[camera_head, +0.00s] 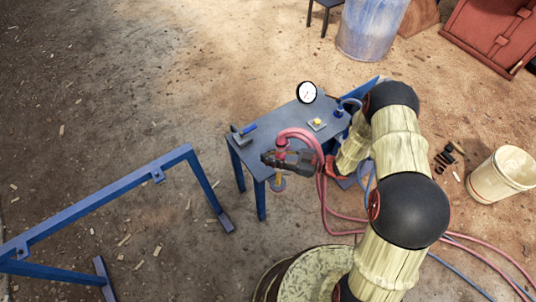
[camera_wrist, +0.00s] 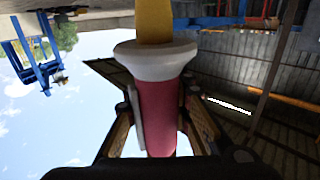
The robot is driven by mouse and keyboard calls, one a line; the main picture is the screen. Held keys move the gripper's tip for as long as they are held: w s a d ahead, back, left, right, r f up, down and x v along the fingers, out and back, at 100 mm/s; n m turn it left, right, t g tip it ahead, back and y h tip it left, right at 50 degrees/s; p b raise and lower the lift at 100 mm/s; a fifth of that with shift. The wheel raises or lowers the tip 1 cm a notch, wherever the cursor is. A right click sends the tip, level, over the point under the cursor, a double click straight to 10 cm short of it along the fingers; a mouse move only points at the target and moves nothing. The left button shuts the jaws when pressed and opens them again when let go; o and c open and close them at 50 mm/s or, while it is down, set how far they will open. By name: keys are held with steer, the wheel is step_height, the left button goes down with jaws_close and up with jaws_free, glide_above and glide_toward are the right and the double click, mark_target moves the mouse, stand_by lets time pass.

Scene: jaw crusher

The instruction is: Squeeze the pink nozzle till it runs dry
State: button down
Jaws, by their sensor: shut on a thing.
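The pink nozzle (camera_wrist: 155,115) stands in the middle of the wrist view, with a whitish collar (camera_wrist: 155,62) and a yellow end (camera_wrist: 154,20). My gripper (camera_wrist: 158,118) is shut on its pink body, one finger on each side. In the head view my gripper (camera_head: 277,158) is at the near edge of the blue-grey table (camera_head: 275,120). The nozzle's pink top (camera_head: 282,142) shows above the fingers, and a yellow part (camera_head: 278,184) shows below them. A pink hose (camera_head: 300,134) loops from the nozzle. I cannot tell whether anything flows out.
A round gauge (camera_head: 307,92), a yellow button (camera_head: 317,123) and a blue-handled item (camera_head: 246,130) are on the table. A blue frame (camera_head: 100,200) stands at left. Pink hoses (camera_head: 345,218) trail on the ground beside my arm.

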steer(key=shift+f+b, duration=5.65)
steer(key=shift+f, duration=2.55)
steer(key=c, duration=1.6)
jaws_free()
steer(key=shift+o, duration=0.6)
steer(key=s+d, duration=0.2)
steer(key=d, duration=1)
steer(key=shift+s, duration=0.15)
steer(key=shift+a+f, duration=0.1)
steer(key=shift+f, duration=0.05)
